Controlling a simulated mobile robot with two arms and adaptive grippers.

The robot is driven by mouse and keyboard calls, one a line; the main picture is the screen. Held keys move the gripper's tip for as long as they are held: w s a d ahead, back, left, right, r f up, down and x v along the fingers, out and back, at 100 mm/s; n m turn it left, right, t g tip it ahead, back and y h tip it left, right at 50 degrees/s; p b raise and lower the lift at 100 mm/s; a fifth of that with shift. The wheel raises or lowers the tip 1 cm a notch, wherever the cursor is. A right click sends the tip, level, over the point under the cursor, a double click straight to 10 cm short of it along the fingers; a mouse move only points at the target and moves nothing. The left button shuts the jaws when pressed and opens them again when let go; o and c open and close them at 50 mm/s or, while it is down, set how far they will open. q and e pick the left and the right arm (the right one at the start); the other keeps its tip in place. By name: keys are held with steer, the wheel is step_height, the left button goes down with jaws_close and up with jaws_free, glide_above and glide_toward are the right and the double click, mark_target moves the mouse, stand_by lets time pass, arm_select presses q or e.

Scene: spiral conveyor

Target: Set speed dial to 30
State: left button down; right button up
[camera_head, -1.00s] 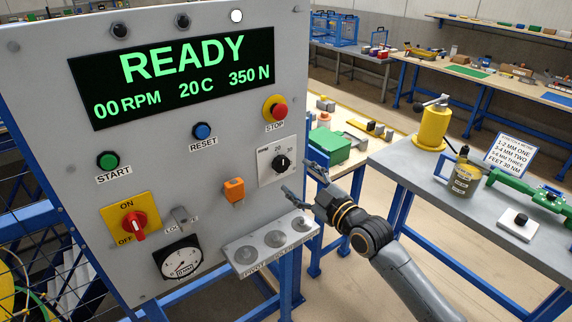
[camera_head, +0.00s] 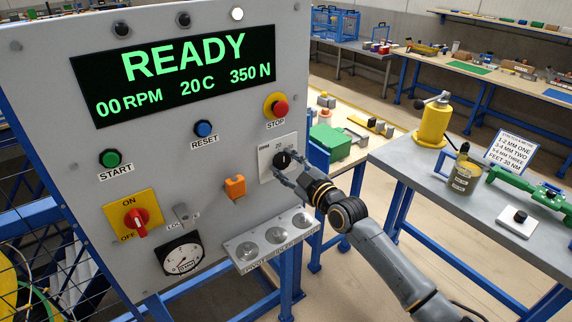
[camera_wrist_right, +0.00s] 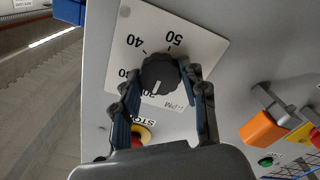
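The speed dial (camera_head: 282,160) is a black round knob on a white RPM plate at the right of the grey panel. In the right wrist view the knob (camera_wrist_right: 159,72) shows a white pointer line toward the partly hidden 20 mark; 30, 40 and 50 are also printed. My right gripper (camera_head: 286,172) is at the dial. In the wrist view its open fingers (camera_wrist_right: 163,80) straddle the knob, one on each side; I cannot tell whether they touch it. The display (camera_head: 178,75) reads READY, 00 RPM, 20 C, 350 N. My left gripper is out of view.
The red stop button (camera_head: 277,105) is above the dial. The orange switch (camera_head: 235,187) is to its left. A small shelf with round cups (camera_head: 272,243) juts out below. A grey workbench (camera_head: 480,205) with a yellow device stands to the right.

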steer(key=shift+c, duration=1.2)
steer(key=shift+f+m+b, duration=0.1)
steer(key=shift+m+b, duration=0.35)
steer(key=shift+m, duration=0.65)
steer(key=m, duration=0.2)
steer(key=shift+m, duration=0.3)
steer(key=m+b, duration=0.1)
steer(key=m, duration=0.2)
steer(key=shift+m, duration=1.9)
